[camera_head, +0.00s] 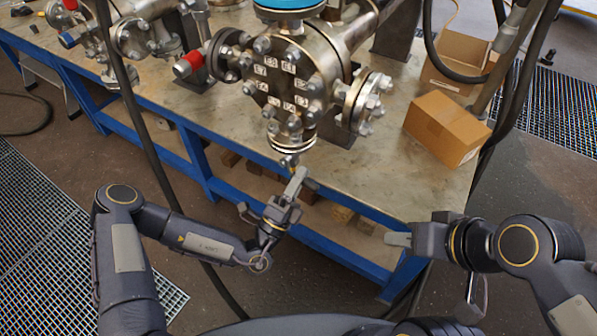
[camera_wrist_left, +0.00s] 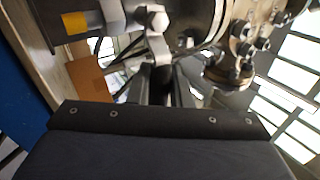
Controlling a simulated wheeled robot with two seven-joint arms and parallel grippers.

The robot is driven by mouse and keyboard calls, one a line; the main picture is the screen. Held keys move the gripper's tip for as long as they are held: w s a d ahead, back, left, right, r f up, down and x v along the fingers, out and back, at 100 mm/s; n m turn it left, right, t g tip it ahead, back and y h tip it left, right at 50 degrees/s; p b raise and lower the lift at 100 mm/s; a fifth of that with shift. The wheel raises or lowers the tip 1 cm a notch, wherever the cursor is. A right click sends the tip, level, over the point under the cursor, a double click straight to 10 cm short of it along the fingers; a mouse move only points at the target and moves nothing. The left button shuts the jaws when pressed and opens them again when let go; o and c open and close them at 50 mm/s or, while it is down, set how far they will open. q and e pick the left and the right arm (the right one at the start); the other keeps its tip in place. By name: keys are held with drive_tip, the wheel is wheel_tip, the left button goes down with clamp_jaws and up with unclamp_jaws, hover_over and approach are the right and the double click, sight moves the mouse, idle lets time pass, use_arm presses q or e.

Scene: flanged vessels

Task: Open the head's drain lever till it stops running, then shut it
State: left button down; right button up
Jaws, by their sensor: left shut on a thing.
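The flanged vessel head (camera_head: 285,82), with lettered labels on its face, sits over the table's front edge in the head view. A small drain valve (camera_head: 289,159) hangs under its lower flange. My left gripper (camera_head: 298,178) reaches up to this valve from below. In the left wrist view my left gripper (camera_wrist_left: 168,82) is shut on a small grey metal piece, which looks like the drain lever (camera_wrist_left: 157,48). The lever's far part is hidden. I cannot make out any running liquid. My right gripper (camera_head: 397,239) is apart from the vessel; its finger gap is not clear.
The table (camera_head: 375,185) has a blue frame. Two cardboard boxes, the nearer one (camera_head: 448,128), stand at its right. Another valve assembly (camera_head: 135,38) is at the upper left. Dark hoses hang on both sides. Blocks lie on the lower shelf.

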use_arm(q)
drive_tip(key=shift+r+n+t+y+p, duration=0.35)
drive_tip(key=shift+n+t+y+p, duration=0.25)
drive_tip(key=shift+n, duration=0.6)
drive_tip(key=c, duration=1.4)
unclamp_jaws()
drive_tip(key=shift+o, duration=0.2)
drive_tip(key=v, duration=0.8)
